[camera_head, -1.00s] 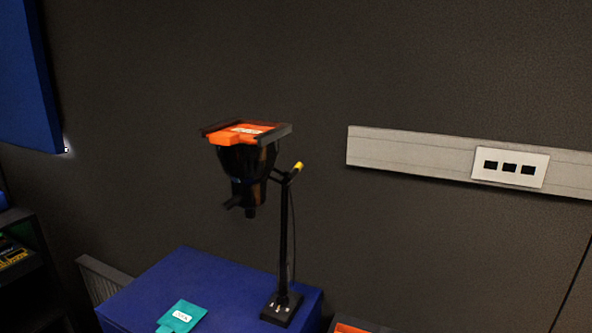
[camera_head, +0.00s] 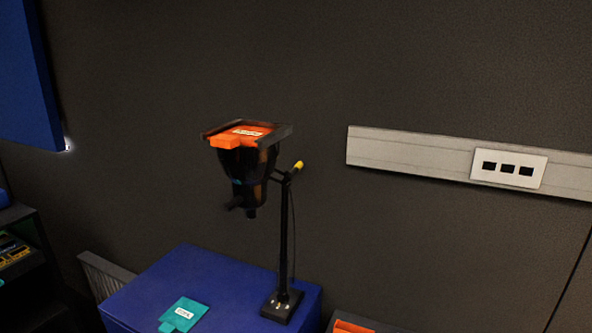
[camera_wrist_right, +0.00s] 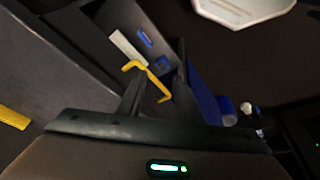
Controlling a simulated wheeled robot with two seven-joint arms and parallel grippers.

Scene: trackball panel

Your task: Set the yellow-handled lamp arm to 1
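A black lamp-like stand (camera_head: 284,230) rises from a square base (camera_head: 282,304) on the blue box in the head view. A short yellow handle (camera_head: 298,166) sticks out at its top joint. The joint meets a black cup-shaped head (camera_head: 245,170) with a flat orange top. Numbers on the base are too small to read. My right gripper (camera_wrist_right: 160,72) shows in the right wrist view with its two dark fingers apart. A bent yellow bar (camera_wrist_right: 149,78) shows between or behind them; I cannot tell whether it is the lamp's handle. My left gripper is in no view.
The blue box (camera_head: 200,272) carries a teal tag (camera_head: 183,313). A pale rail (camera_head: 410,155) with a white socket plate (camera_head: 509,168) runs along the dark wall at right. A blue panel (camera_head: 28,80) hangs at upper left, above a dark shelf (camera_head: 22,262).

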